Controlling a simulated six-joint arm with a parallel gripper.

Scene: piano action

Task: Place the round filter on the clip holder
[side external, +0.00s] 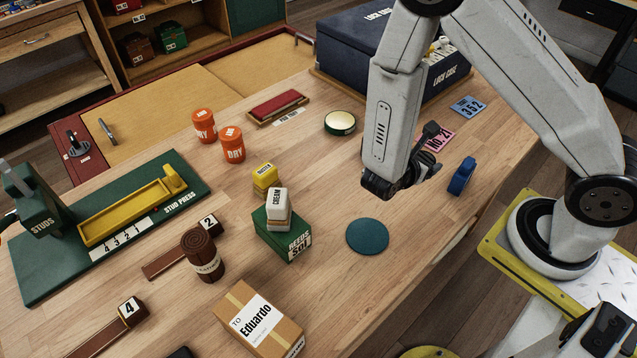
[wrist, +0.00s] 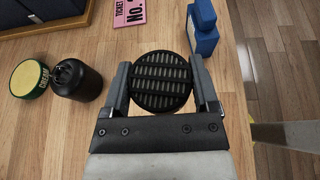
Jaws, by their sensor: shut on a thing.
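The round filter (wrist: 162,82) is a dark disc with rows of pale slots. In the wrist view it sits between the two fingers of my gripper (wrist: 160,66), which are shut on its sides. In the side view my gripper (side external: 412,180) is above the table's right part, and the filter cannot be made out clearly there. A blue upright piece (side external: 462,176), which may be the clip holder, stands to the right of my gripper. It also shows in the wrist view (wrist: 203,30), just beyond the right finger and apart from the filter.
A black rounded container (wrist: 78,82) and a green-rimmed cream tin (side external: 340,123) are left of my gripper in the wrist view. A pink ticket (side external: 437,139) lies behind it. A teal round mat (side external: 367,236) lies in front. The table's edge is at the right.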

